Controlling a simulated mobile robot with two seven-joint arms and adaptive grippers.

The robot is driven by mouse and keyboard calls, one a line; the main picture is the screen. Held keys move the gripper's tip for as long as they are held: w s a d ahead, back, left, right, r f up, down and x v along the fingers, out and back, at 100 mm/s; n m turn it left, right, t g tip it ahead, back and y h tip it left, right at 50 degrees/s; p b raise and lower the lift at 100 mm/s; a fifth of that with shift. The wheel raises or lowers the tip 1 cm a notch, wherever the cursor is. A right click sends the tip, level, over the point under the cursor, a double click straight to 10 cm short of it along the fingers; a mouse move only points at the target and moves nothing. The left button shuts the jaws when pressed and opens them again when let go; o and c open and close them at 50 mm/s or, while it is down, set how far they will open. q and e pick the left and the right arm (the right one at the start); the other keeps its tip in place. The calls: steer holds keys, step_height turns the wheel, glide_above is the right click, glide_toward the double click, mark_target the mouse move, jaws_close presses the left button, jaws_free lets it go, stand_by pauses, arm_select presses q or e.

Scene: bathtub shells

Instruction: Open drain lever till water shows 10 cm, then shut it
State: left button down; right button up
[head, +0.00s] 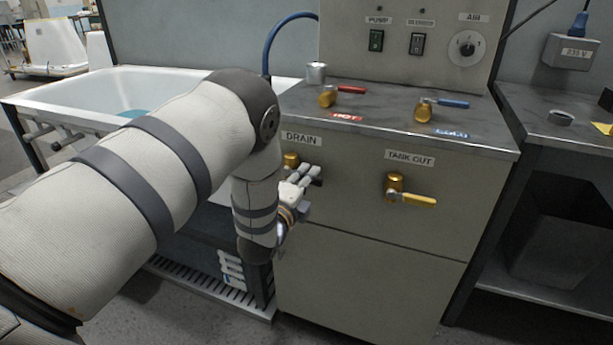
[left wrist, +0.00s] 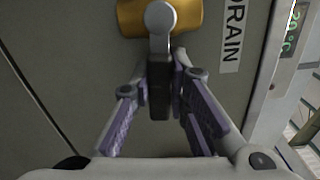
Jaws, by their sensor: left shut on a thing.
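The brass drain valve (head: 291,160) is on the cabinet front under the DRAIN label (head: 301,139). Its dark lever (left wrist: 159,92) runs from a grey hub straight toward my left gripper in the left wrist view. My left gripper (head: 311,177) is shut on this lever, with a finger on either side of it. In the head view the hand hides most of the lever; only its dark end shows, pointing right. The white tub (head: 200,82) stands at the left with a patch of blue-green water (head: 134,113). No water depth is readable. My right gripper is out of view.
Right of the drain is the TANK OUT valve with a yellow lever (head: 418,199). The red hot lever (head: 350,89) and blue cold lever (head: 452,103) are on the cabinet top. A green temperature display (left wrist: 293,28) is partly visible. A side table stands right.

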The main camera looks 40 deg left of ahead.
arm_select(q)
steer(key=shift+f+m, duration=0.4)
steer(key=shift+m, duration=0.5)
steer(key=shift+s+a+f+m+b, duration=0.1)
steer(key=shift+a+f+m+b, duration=0.25)
steer(key=shift+m, duration=0.75)
steer(key=shift+s+a+f+m+b, duration=0.15)
steer(key=shift+f+m+b, duration=0.25)
steer(key=shift+m, duration=0.7)
steer(key=shift+w+a+f+m+b, duration=0.1)
steer(key=shift+a+f+m+b, duration=0.3)
steer(key=shift+m, duration=0.7)
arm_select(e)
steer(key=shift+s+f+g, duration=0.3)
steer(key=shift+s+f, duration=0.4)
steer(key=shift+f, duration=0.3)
arm_select(q)
steer(key=c, duration=1.5)
jaws_free()
steer(key=v, duration=1.2)
steer(key=shift+s+f, duration=0.1)
